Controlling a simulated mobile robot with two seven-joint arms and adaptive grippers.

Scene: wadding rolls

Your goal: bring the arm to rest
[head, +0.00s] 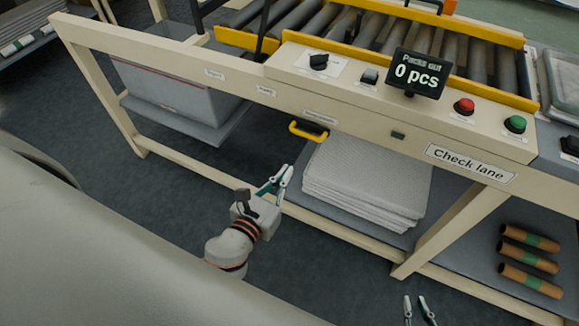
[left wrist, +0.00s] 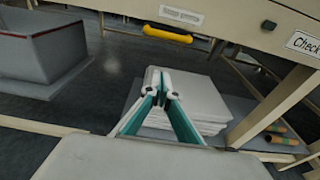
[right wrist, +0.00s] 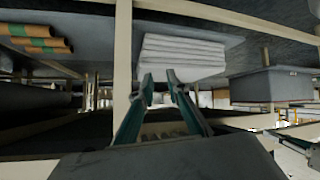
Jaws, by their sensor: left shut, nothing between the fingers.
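My left gripper (head: 286,171) is in front of the bench, below its yellow handle, and holds nothing. In the left wrist view its fingertips (left wrist: 161,82) meet, with a stack of white sheets behind them. My right gripper (head: 414,299) shows only as fingertips at the bottom edge of the head view. In the right wrist view its fingers (right wrist: 159,76) stand apart with nothing between them, in front of the stack. Most of the right arm is out of view.
The white stack (head: 366,184) and several brown rolls (head: 529,262) with green bands lie on the bench's lower shelf. A grey bin (head: 180,92) stands at left. The bench front carries a yellow handle (head: 308,131), a counter display (head: 416,73) reading 0 pcs, and buttons.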

